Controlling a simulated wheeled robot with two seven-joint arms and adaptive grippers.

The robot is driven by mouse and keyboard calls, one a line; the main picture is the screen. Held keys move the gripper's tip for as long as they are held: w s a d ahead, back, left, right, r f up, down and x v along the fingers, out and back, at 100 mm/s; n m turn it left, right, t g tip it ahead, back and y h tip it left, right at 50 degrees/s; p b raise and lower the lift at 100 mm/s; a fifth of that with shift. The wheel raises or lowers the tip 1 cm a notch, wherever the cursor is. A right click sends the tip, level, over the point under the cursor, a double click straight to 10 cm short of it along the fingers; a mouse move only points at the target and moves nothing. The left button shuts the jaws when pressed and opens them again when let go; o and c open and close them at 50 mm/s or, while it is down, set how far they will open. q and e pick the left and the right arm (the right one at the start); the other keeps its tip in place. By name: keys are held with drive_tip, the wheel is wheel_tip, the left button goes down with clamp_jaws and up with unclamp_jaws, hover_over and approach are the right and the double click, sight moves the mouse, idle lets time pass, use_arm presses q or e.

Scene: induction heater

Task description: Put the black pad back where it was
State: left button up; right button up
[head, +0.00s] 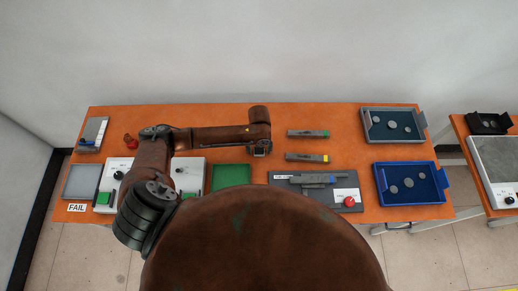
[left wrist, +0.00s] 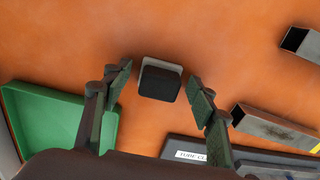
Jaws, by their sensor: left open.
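The black pad (left wrist: 160,84) is a small dark block with a pale grey edge behind it, on the orange table in the left wrist view. My left gripper (left wrist: 161,80) is open, with one finger on each side of the pad in the picture and visible gaps between. I cannot tell how far above the pad the fingertips are. In the head view my left gripper (head: 260,150) points down over the middle of the table, and the pad is hidden there. My right gripper is not in view.
A green tray (left wrist: 60,122) is left of the pad. Two metal tubes (head: 308,133) (head: 306,157) lie to the right. A dark panel (head: 283,202) stands nearer me. Farther right are a grey tray (head: 364,121) and a blue tray (head: 412,201). Table behind the pad is clear.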

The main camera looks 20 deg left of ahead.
sight(259, 149)
use_arm(q)
wheel_tip(259, 149, up, 12)
drive_tip(key=shift+r, duration=0.15)
idle(0.4)
idle(0.4)
